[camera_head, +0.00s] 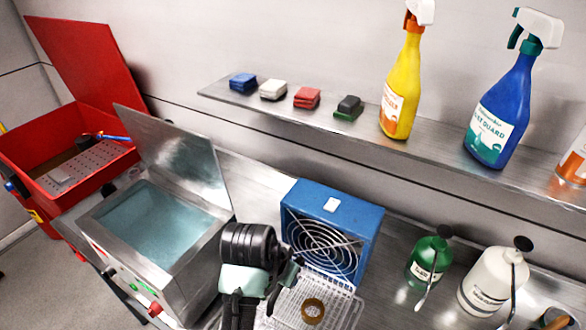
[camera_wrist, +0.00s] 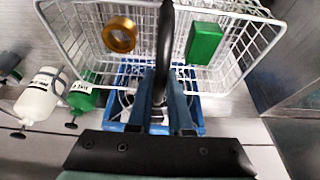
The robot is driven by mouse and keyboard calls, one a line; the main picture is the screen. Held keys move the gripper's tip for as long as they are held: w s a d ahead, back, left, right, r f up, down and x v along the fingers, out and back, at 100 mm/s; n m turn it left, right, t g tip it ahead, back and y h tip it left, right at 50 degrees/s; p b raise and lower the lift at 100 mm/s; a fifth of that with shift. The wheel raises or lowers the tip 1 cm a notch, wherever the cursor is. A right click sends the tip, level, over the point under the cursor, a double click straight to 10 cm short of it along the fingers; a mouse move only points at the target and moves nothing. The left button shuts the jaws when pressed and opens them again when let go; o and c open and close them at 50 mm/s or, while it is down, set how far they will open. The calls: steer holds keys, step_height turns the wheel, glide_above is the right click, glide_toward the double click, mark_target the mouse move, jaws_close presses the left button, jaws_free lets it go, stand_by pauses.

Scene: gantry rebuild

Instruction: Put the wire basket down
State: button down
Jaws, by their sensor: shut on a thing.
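The white wire basket (camera_head: 347,306) is in front of the blue fan unit (camera_head: 352,215) in the head view. It also fills the top of the wrist view (camera_wrist: 262,42). A brass ring (camera_wrist: 119,35) and a green block (camera_wrist: 204,43) are inside it. My gripper (camera_wrist: 163,82) is shut on the basket's black handle (camera_wrist: 165,30). In the head view my gripper (camera_head: 290,272) and wrist hide the basket's left part. I cannot tell whether the basket's bottom touches the metal bench (camera_head: 392,282).
A steel tank (camera_head: 200,245) of liquid, lid (camera_head: 190,160) raised, stands left. Green (camera_head: 427,262) and white (camera_head: 487,285) bottles stand right. A shelf (camera_head: 290,118) behind holds small blocks and spray bottles. A red toolbox (camera_head: 50,130) is far left. Bare bench shows between fan and bottles.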

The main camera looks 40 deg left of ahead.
mark_target(288, 297)
steer(key=f, duration=0.3)
steer(key=shift+s+f+p, duration=0.2)
steer(key=shift+f+p, duration=0.05)
steer(key=shift+p, duration=0.1)
steer(key=shift+w+f+p, duration=0.1)
steer(key=shift+f+p, duration=0.25)
steer(key=shift+f, duration=1.7)
steer(key=c, duration=0.8)
jaws_free()
steer(key=shift+f, duration=0.1)
steer(key=shift+c, duration=0.2)
